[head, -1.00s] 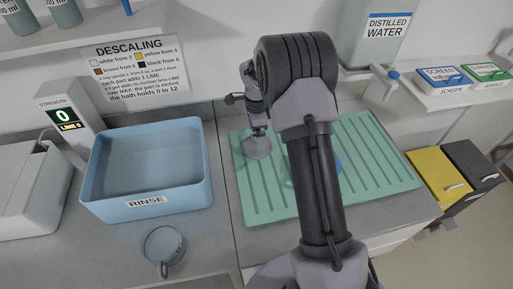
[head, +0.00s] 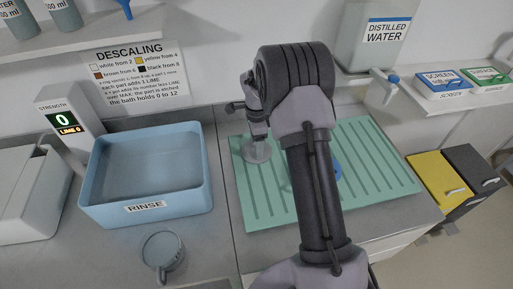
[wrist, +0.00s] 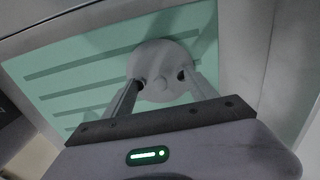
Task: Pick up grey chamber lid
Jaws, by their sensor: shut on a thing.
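The grey chamber lid (head: 257,153) is a pale round disc at the left part of the green ribbed mat (head: 262,202). In the wrist view the lid (wrist: 165,58) shows a small central knob and dark holes near its edge. My gripper (head: 257,137) is above the lid, pointing down. In the wrist view my gripper (wrist: 160,80) has one finger on each side of the lid's near part and is shut on it. I cannot tell whether the lid is clear of the mat.
A blue rinse basin (head: 145,208) stands left of the mat, with a grey mug-like vessel (head: 163,250) in front. A blue item (head: 337,169) is partly hidden behind my arm. A distilled water tank (head: 380,40) is at the back. Yellow (head: 437,172) and black (head: 474,168) bins are at right.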

